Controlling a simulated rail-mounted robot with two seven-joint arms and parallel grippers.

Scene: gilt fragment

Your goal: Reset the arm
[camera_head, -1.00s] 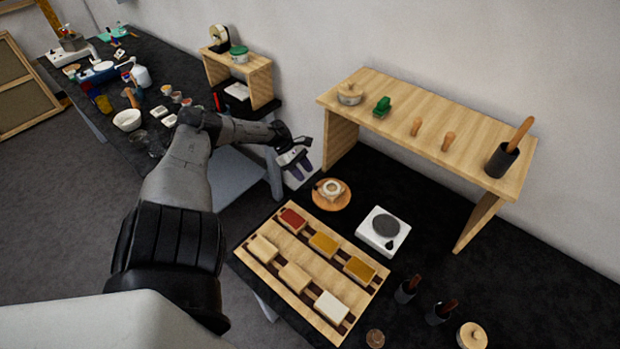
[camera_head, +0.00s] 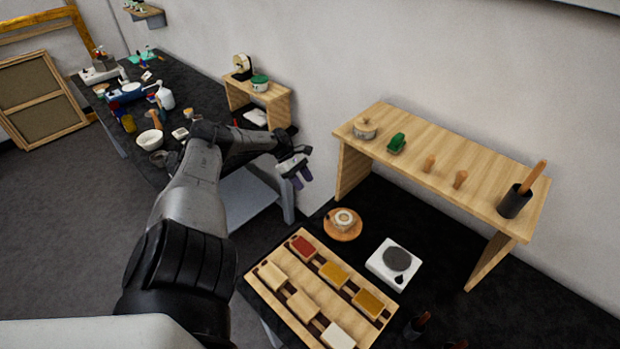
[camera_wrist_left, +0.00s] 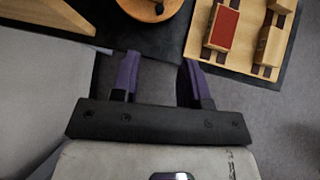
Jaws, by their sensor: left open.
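My left arm comes in from the lower left, and my left gripper (camera_head: 297,178) hangs at its end in the gap between the far table and the near table. Its purple-tipped fingers are apart with nothing between them. In the left wrist view the same open gripper (camera_wrist_left: 158,75) points toward the dark table edge, with grey floor below the fingers. A round wooden plate with a small pot (camera_head: 343,222) stands right of and below the gripper, apart from it. My right gripper does not show in these views.
The far table (camera_head: 190,100) is crowded with bottles and bowls. A small wooden stand (camera_head: 277,108) sits at its end.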

